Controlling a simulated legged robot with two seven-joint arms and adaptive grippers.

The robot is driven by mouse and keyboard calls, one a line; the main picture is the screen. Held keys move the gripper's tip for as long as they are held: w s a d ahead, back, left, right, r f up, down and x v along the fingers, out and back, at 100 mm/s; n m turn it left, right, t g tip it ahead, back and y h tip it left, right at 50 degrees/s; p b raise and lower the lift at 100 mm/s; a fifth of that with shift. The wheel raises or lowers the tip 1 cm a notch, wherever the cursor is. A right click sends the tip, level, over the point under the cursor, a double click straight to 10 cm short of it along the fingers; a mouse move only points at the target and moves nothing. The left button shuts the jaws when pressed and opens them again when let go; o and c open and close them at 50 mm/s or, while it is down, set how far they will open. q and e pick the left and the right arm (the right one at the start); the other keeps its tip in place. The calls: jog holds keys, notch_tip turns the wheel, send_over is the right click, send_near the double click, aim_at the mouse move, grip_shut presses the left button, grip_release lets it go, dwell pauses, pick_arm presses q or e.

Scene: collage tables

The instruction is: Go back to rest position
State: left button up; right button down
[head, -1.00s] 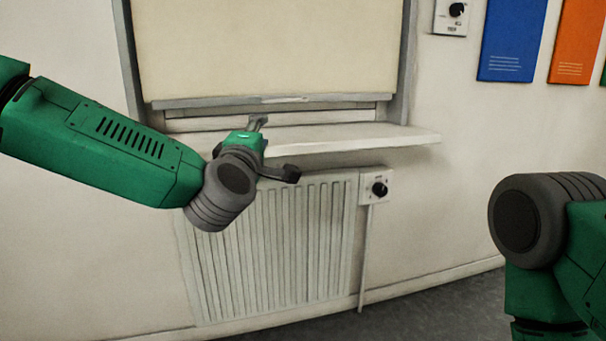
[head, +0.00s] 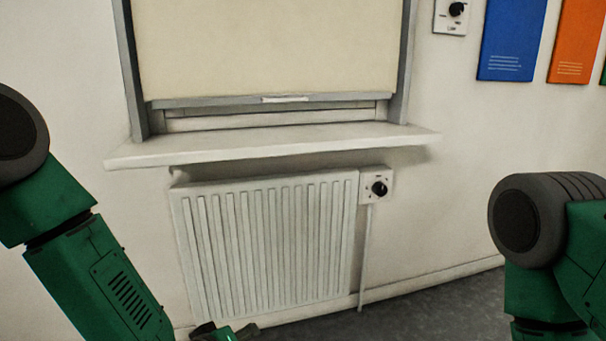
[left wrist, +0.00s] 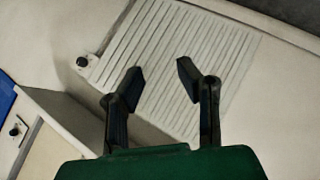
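My left arm comes in from the left in the head view and hangs down toward the bottom edge. Only a small dark and green part of my left gripper (head: 226,332) shows there, low in front of the radiator's foot. In the left wrist view my left gripper (left wrist: 157,82) has its two dark fingers apart, with nothing between them but the radiator behind. My right arm shows at the right edge of the head view, bent downward. My right gripper is out of view.
A white radiator (head: 265,245) with a dial knob (head: 379,188) stands under a window sill (head: 270,146). A roller blind (head: 270,50) covers most of the window. A wall dial (head: 456,10) and blue (head: 512,40) and orange (head: 577,40) panels hang at the right. The grey floor (head: 430,310) is clear.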

pick_arm(q)
jog(key=s+a+f+m+g+y, duration=0.1)
jog(key=s+a+f+m+g, duration=0.2)
jog(key=s+f, duration=0.4)
jog(key=s+a+f+g+y, duration=0.1)
jog(key=s+a+f+g, duration=0.1)
jog(key=s+a+f, duration=0.45)
jog(key=s+a+f+m+g+y, duration=0.1)
jog(key=s+a+m+g+y, duration=0.35)
jog(key=s, duration=1.35)
notch_tip(320, 180, up, 13)
jog(key=a+n+h+p, duration=0.1)
jog(key=a+h+p, duration=0.1)
jog(key=p, duration=1.1)
jog(key=shift+w+a+h+p, duration=0.25)
jog(key=shift+w+h+p, duration=0.15)
jog(key=shift+h, duration=0.05)
jog(key=shift+w, duration=0.1)
jog(key=shift+o, duration=0.3)
